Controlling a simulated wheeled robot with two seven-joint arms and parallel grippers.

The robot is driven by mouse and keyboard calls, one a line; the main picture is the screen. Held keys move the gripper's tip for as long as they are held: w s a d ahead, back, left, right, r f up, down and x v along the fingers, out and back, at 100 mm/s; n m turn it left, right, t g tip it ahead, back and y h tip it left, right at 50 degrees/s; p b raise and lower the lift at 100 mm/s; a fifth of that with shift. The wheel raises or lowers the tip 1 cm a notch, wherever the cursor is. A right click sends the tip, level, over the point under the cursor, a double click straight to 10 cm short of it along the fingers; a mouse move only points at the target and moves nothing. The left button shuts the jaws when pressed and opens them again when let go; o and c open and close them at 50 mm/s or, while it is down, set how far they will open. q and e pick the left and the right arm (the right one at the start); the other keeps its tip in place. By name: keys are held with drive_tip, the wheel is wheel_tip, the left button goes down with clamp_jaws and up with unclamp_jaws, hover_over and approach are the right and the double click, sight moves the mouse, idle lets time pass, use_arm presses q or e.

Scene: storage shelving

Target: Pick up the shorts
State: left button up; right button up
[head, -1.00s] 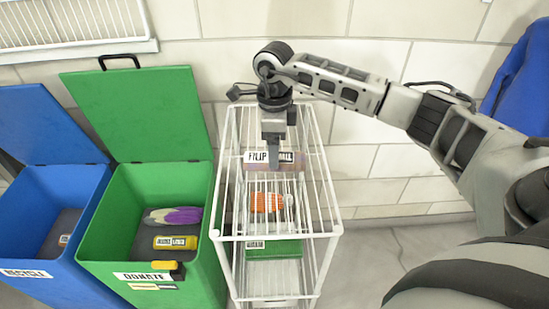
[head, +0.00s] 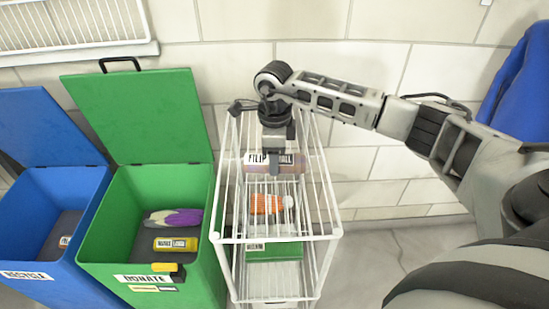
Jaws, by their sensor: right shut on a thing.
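My right gripper (head: 277,158) points down at the top of the white wire rack. It is shut on a pinkish-brown labelled item (head: 254,166), which shows on both sides of the fingers. The label reads roughly "FILIP ..ALL", with its middle hidden by the gripper. I cannot tell whether the item touches the rack. No thing is clearly recognisable as shorts; a purple and grey soft item (head: 176,218) lies in the green bin, and I cannot tell what it is. My left gripper is not in view.
The white wire rack (head: 333,232) holds an orange item (head: 268,204) and a green item (head: 275,251) lower down. Floor right of the rack is clear.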

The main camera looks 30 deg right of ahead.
drive_tip(key=shift+r, duration=0.65)
drive_tip(key=s+a+r+b, duration=0.1)
drive_tip(key=s+a+r, duration=0.7)
drive_tip(key=a+r, duration=0.3)
drive_tip(key=shift+s+r+b, duration=0.35)
drive_tip(key=shift+s, duration=0.05)
